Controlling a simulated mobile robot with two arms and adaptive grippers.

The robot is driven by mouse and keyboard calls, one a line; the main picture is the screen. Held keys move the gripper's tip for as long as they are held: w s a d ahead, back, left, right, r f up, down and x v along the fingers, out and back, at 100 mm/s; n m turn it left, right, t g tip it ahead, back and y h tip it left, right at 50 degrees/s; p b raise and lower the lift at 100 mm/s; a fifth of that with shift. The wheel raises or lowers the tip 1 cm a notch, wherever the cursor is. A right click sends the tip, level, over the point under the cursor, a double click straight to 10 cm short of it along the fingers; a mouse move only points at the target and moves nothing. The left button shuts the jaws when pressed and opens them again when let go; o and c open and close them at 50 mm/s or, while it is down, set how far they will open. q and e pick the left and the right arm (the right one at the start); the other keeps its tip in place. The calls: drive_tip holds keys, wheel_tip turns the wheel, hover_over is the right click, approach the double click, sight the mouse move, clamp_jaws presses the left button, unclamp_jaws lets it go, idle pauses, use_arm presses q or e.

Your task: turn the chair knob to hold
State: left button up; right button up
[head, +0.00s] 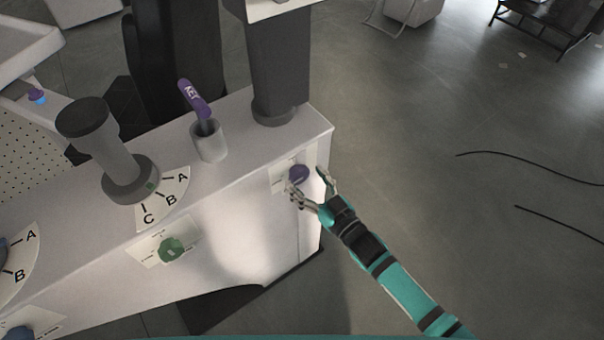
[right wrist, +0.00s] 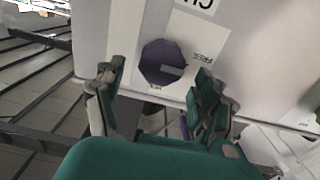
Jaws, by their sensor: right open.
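The purple chair knob (head: 299,174) is on a white plate at the right end of the pale console's front face. In the right wrist view the faceted knob (right wrist: 162,62) has a grey bar pointing right, towards a label that seems to read FREE. Another small label, partly legible, lies at the knob's lower edge. My right gripper (head: 309,182) is open, its fingers on either side of the knob in the head view. In the right wrist view the fingertips (right wrist: 155,92) are just below the knob, with nothing between them; contact cannot be told. My left gripper is out of view.
A green knob (head: 171,249) sits further left on the console (head: 245,215), below a grey column (head: 107,150) with an A-B-C dial. A purple handle (head: 194,98) stands in a grey cup (head: 208,141) on top. Open floor lies to the right.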

drive_tip(key=shift+x, duration=1.2)
drive_tip(key=c, duration=1.1)
